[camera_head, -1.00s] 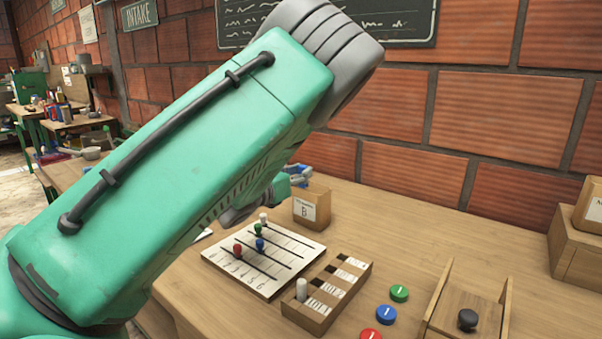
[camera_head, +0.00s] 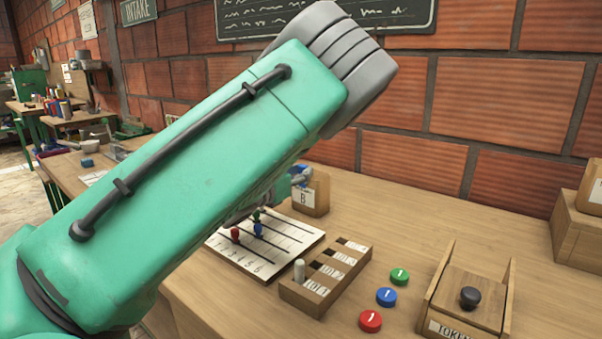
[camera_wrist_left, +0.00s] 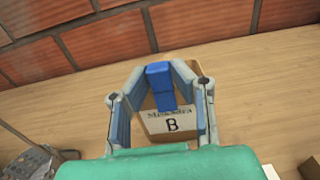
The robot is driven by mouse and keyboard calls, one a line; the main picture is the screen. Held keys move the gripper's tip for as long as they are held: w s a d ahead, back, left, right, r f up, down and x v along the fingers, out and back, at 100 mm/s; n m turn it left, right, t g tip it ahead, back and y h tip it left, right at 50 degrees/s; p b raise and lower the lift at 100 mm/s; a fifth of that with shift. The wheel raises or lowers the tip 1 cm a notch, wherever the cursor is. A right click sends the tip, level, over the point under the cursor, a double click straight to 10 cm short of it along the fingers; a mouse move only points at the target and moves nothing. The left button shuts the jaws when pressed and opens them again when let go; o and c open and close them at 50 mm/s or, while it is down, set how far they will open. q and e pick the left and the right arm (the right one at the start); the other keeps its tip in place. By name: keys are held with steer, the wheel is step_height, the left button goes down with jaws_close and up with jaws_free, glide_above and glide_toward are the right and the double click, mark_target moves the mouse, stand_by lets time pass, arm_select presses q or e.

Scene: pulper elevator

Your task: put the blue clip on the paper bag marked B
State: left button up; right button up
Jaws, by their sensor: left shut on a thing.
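The paper bag marked B (camera_head: 311,197) stands on the wooden table near the brick wall; it also shows in the left wrist view (camera_wrist_left: 187,122). My left gripper (camera_head: 300,177) is at the bag's top left in the head view, mostly hidden behind my own arm. In the left wrist view my left gripper (camera_wrist_left: 158,72) is shut on the blue clip (camera_wrist_left: 160,84), with a finger on each side. The clip overlaps the bag's upper edge, above the label. I cannot tell whether it grips the paper. My right gripper is not in view.
A board with pegs (camera_head: 285,238) lies left of a slotted wooden rack (camera_head: 325,285). Green (camera_head: 399,276), blue (camera_head: 386,297) and red (camera_head: 370,321) discs lie to its right, beside a token box (camera_head: 470,290). The tabletop behind them is clear.

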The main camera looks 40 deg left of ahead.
arm_select(q)
steer(key=o, duration=0.8)
steer(key=s, duration=0.8)
steer(key=s+d, duration=0.1)
steer(key=s, duration=0.3)
steer(key=shift+f, duration=0.1)
